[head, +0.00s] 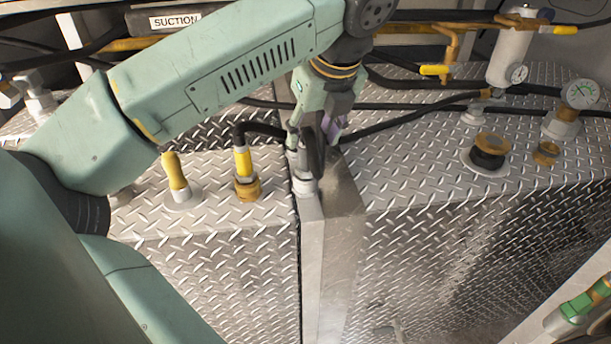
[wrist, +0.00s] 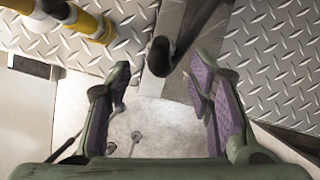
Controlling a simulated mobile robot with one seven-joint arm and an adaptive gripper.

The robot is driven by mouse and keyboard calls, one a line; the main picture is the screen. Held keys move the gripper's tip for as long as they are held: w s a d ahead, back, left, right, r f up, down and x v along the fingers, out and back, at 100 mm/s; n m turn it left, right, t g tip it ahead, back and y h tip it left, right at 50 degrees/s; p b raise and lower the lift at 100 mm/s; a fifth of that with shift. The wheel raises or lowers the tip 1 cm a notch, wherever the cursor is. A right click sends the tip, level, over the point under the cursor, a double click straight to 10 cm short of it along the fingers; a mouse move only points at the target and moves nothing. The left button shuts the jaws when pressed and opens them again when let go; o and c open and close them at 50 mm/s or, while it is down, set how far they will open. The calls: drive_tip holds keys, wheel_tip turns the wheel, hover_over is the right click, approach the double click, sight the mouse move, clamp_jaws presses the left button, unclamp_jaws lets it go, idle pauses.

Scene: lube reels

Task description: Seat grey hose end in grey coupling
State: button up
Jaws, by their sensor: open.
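My gripper (head: 314,136) is open and points down over the divider's top edge. In the wrist view its purple-padded fingers (wrist: 161,72) are apart, with no object held between them. The grey coupling (head: 304,186) stands on the plate beside the divider, directly below the gripper. The grey hose end (head: 301,160) seems to stand upright at the coupling, partly hidden by the fingers; I cannot tell how deep it sits. In the wrist view the dark rounded bend of its hose (wrist: 161,55) shows just beyond the fingertips, hiding the grey parts below.
A yellow hose end (head: 243,160) stands in a brass coupling (head: 247,188) to the left. A yellow-capped post (head: 176,175) is farther left. Black hoses cross behind. Front diamond plate is clear.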

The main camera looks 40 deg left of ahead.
sight(307, 147)
drive_tip(key=b+x, duration=0.1)
drive_tip(key=x, duration=0.6)
drive_tip(key=shift+w+a+f, duration=0.2)
drive_tip(key=shift+f, duration=0.05)
clamp_jaws()
idle(0.3)
idle(0.4)
